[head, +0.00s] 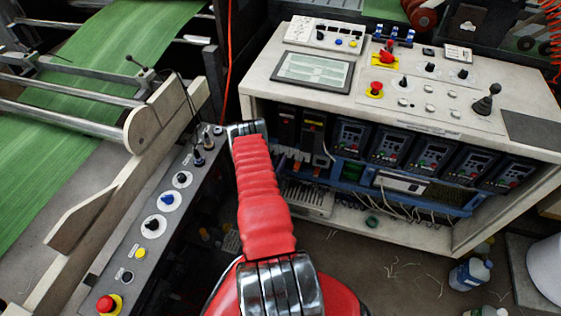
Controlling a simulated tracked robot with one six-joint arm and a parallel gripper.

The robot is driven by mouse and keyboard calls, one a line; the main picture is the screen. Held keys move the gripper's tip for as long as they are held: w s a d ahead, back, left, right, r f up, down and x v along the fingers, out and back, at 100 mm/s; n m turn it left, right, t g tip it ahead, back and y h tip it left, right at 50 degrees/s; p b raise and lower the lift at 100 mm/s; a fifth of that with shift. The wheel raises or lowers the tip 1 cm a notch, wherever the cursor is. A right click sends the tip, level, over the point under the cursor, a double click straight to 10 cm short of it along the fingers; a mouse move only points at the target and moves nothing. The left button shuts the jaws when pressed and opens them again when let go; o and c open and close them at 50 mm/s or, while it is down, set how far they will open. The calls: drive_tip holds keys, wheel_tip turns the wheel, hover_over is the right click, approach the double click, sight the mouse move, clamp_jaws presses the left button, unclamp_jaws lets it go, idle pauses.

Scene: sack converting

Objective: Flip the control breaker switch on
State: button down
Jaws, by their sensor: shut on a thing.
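The open front of the control cabinet (350,212) shows right of centre. Two dark breakers (313,130) stand upright at its left end, with orange parts at their lower ends. My red-sleeved arm reaches up to the cabinet's left front corner. My gripper (280,155) is small and partly hidden beyond the metal wrist, at the lower part of the left breaker. It is shut on what seems to be the breaker's switch. The fingertips and the switch's position cannot be made out clearly.
Several drive units (389,143) fill the cabinet right of the breakers, with loose wires below. The cabinet top (262,88) carries a screen, buttons and a joystick (487,99). A button console (146,240) stands close left of my arm. Bottles (469,273) stand at lower right.

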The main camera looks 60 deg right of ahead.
sight(283, 153)
drive_tip(key=shift+w+d+r+g+y, duration=0.15)
drive_tip(key=shift+r+y, duration=0.35)
drive_tip(key=shift+y, duration=0.75)
drive_tip(key=shift+s+d+r+g+y, duration=0.15)
drive_tip(key=shift+r+y, duration=0.35)
drive_tip(key=shift+y, duration=0.8)
drive_tip(key=shift+w+d+r+g+y, duration=0.15)
drive_tip(key=shift+r+y, duration=0.35)
drive_tip(key=shift+y, duration=0.75)
drive_tip(key=shift+n+y, duration=0.3)
drive_tip(key=c, duration=1.8)
unclamp_jaws()
drive_tip(key=shift+c, duration=0.2)
drive_tip(key=v, duration=1.3)
drive_tip(key=shift+a+r, duration=0.2)
drive_tip(key=shift+a, duration=0.15)
